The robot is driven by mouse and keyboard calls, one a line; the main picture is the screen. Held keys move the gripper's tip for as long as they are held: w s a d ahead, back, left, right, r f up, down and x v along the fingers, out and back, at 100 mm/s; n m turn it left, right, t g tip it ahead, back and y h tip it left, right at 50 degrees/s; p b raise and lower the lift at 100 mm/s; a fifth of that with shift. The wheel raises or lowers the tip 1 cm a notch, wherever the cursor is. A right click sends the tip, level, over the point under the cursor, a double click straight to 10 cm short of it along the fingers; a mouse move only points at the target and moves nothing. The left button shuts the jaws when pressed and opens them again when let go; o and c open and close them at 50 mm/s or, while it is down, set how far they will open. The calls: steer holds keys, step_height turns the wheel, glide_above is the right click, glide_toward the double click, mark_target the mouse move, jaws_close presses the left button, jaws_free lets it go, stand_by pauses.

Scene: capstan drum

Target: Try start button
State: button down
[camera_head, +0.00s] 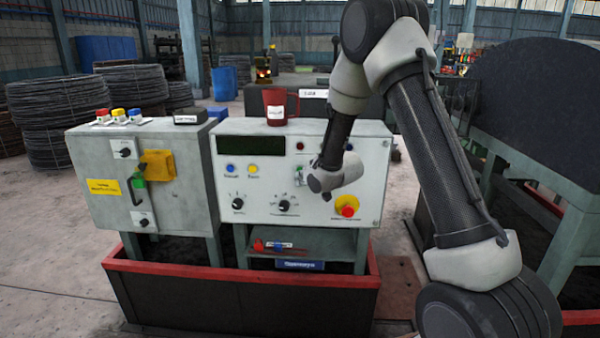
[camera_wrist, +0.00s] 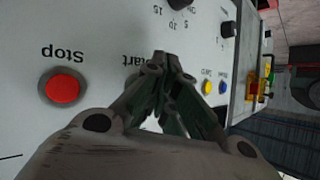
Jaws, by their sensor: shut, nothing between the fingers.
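The control panel (camera_head: 270,195) is a pale metal box front with knobs, lamps and buttons. In the wrist view it appears upside down. The partly covered "Start" label (camera_wrist: 137,59) shows just left of my fingertips. The start button itself is hidden behind my fingers. The red stop button (camera_wrist: 62,88) lies to the left in that view, under a "Stop" label (camera_wrist: 64,53). My gripper (camera_wrist: 168,58) is shut and empty, its fingertips close to the panel face; I cannot tell whether they touch. In the head view my gripper (camera_head: 301,174) is small and partly covered by my wrist.
A red emergency button on yellow (camera_head: 347,207) sits at the panel's lower right. Dark knobs (camera_head: 284,205) and blue and yellow buttons (camera_head: 252,169) are to the left. A red mug (camera_head: 275,106) stands on top. A grey cabinet (camera_head: 145,178) adjoins at left.

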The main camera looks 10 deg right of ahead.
steer(key=shift+w, duration=0.1)
steer(key=shift+w+d, duration=0.15)
steer(key=shift+w, duration=0.1)
steer(key=shift+w+d, duration=0.15)
steer(key=shift+w, duration=0.25)
stand_by(0.8)
steer(key=shift+s, duration=0.1)
steer(key=shift+s+a, duration=0.3)
steer(key=shift+s, duration=0.35)
steer(key=shift+s+a, duration=0.25)
steer(key=shift+s, duration=0.55)
steer(key=shift+s+a, duration=0.25)
steer(key=shift+s, duration=0.55)
steer(key=shift+s+a, duration=0.25)
steer(key=shift+s, duration=0.55)
